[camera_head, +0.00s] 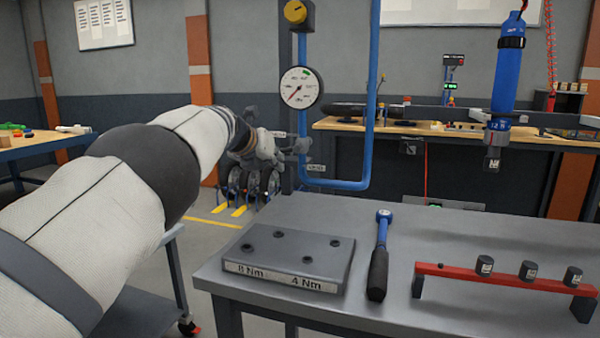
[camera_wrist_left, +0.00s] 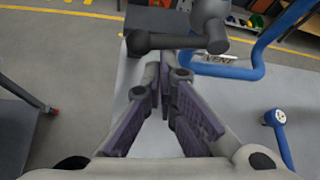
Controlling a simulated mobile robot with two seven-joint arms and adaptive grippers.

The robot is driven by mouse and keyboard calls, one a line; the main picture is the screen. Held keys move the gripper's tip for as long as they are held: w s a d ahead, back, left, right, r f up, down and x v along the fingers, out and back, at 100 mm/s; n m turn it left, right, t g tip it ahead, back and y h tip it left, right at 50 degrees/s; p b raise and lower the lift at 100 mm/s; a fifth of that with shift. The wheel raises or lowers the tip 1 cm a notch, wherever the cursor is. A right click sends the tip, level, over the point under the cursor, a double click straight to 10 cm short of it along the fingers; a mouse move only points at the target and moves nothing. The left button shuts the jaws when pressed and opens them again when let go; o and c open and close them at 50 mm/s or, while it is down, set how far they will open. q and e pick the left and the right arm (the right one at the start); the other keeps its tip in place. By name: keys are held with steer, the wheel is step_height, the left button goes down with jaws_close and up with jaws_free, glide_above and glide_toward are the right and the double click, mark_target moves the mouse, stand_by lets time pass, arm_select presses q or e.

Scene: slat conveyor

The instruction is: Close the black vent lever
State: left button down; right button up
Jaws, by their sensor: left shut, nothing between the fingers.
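The black vent lever (camera_wrist_left: 165,41) is a dark bar in the left wrist view. It points left from a grey valve body (camera_wrist_left: 209,22), above a "VENT" tag (camera_wrist_left: 217,60). The tag also shows in the head view (camera_head: 316,168), on the blue pipe stand. My left gripper (camera_head: 301,145) reaches in from the left at the pipe stand and hides the lever there. In the wrist view its fingers (camera_wrist_left: 171,72) are shut and empty, with the tips just short of the lever; I cannot tell whether they touch it. My right gripper is not in view.
A pressure gauge (camera_head: 301,87) and a yellow knob (camera_head: 295,12) sit on the stand above the gripper. The blue pipe (camera_head: 368,130) loops close on its right. A grey table (camera_head: 340,215) in front holds a torque block (camera_head: 290,258), a wrench (camera_head: 379,255) and a red rack (camera_head: 500,280).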

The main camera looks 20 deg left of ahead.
arm_select(q)
steer(key=shift+a+r, duration=0.25)
steer(key=shift+r, duration=0.15)
stand_by(0.4)
